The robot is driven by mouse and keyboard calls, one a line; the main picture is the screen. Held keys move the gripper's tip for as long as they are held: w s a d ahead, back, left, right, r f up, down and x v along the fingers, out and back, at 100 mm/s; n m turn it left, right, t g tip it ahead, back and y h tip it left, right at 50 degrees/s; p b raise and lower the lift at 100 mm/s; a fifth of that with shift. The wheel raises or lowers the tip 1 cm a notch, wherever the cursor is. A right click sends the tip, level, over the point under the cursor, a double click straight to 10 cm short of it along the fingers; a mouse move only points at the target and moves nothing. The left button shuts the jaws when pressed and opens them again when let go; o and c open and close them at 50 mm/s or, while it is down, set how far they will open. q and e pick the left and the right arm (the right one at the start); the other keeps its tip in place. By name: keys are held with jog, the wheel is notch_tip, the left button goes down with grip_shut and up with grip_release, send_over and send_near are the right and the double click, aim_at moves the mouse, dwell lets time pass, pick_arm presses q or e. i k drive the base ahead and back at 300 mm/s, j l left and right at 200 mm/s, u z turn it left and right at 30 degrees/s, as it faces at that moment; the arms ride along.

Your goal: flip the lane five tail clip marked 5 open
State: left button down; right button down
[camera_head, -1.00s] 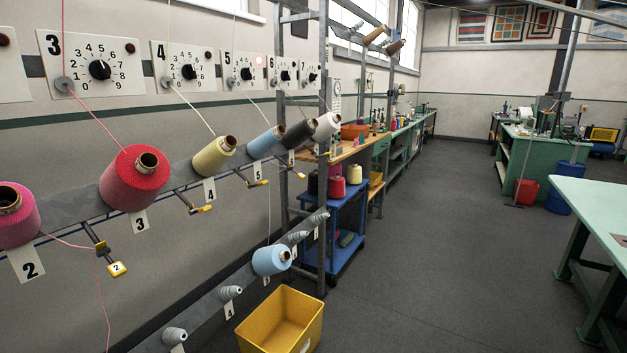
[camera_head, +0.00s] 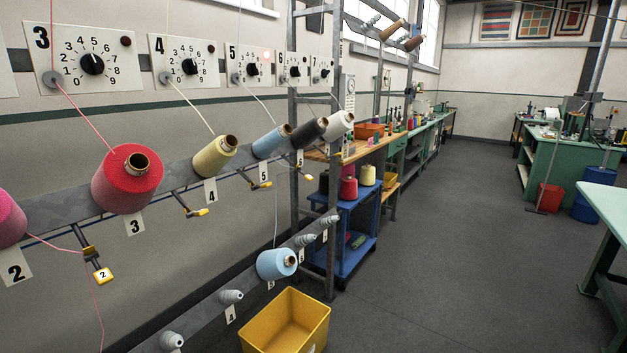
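The light blue cone (camera_head: 271,144) of lane five sits on the upper rail, with a plate marked 5 (camera_head: 263,172) below it. A small yellow-tipped clip (camera_head: 304,177) hangs from the rail just right of that plate. Another yellow-tipped clip (camera_head: 261,184) hangs between the plates marked 4 (camera_head: 211,191) and 5. Their numbers are too small to read, and I cannot tell whether either is open. A second light blue cone (camera_head: 275,264) sits on the lower rail, its thread running up toward the upper rail. Neither of my grippers is in view.
A yellow bin (camera_head: 287,322) stands on the floor below the lower rail. A blue cart (camera_head: 352,231) stands behind the metal frame. The floor at right is open up to a green table (camera_head: 604,205).

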aim_at(308, 178)
jog(key=i+l, duration=1.75)
jog(key=i, duration=0.25)
jog(key=i+j+u, duration=0.05)
